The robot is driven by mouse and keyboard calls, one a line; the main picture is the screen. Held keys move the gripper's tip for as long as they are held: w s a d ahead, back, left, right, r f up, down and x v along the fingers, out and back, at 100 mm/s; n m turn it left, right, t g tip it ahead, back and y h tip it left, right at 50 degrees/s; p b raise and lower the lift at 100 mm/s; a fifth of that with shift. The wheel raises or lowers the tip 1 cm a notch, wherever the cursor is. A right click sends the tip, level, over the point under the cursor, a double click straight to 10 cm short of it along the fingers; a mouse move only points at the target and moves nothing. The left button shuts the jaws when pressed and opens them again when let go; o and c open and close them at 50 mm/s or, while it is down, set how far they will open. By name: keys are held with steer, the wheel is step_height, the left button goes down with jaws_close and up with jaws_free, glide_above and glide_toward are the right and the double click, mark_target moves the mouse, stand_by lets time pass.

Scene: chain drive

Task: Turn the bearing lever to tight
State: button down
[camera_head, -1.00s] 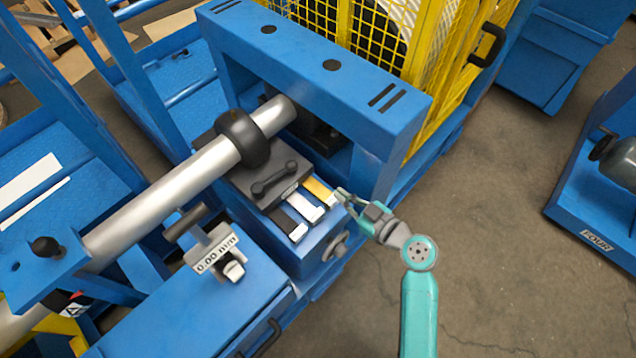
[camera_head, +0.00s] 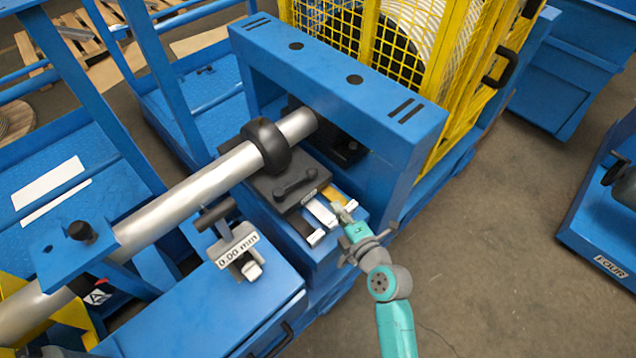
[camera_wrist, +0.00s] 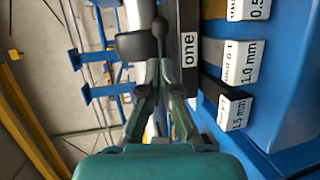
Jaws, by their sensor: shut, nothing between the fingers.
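The bearing lever (camera_head: 296,183) is a black bar with rounded ends, lying across the top of a dark grey block (camera_head: 276,199) beside the shaft. In the wrist view, a dark ball-ended lever (camera_wrist: 160,28) stands just beyond my fingertips. My gripper (camera_head: 341,210) is over the labelled strips, right of the lever and apart from it in the head view. In the wrist view my gripper (camera_wrist: 163,68) has its fingers together, with nothing seen between them. Whether the fingertips touch the ball end cannot be told.
White-ended strips marked 1.0 mm (camera_wrist: 241,62) and 1.5 mm (camera_wrist: 234,107) lie right of the fingers. A silver shaft (camera_head: 205,185) with a black collar (camera_head: 266,145) runs alongside. A gauge sign (camera_head: 238,249) reads 0.00 mm. A blue frame (camera_head: 345,80) rises behind; open floor lies right.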

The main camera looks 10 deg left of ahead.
mark_target(315, 175)
steer(key=x, duration=1)
steer(key=shift+w+a+f, duration=0.1)
steer(key=shift+w+a, duration=0.1)
steer(key=shift+w, duration=0.1)
steer(key=shift+w+a, duration=0.15)
steer(key=shift+w, duration=0.1)
steer(key=shift+x, duration=0.75)
steer(key=shift+w, duration=0.1)
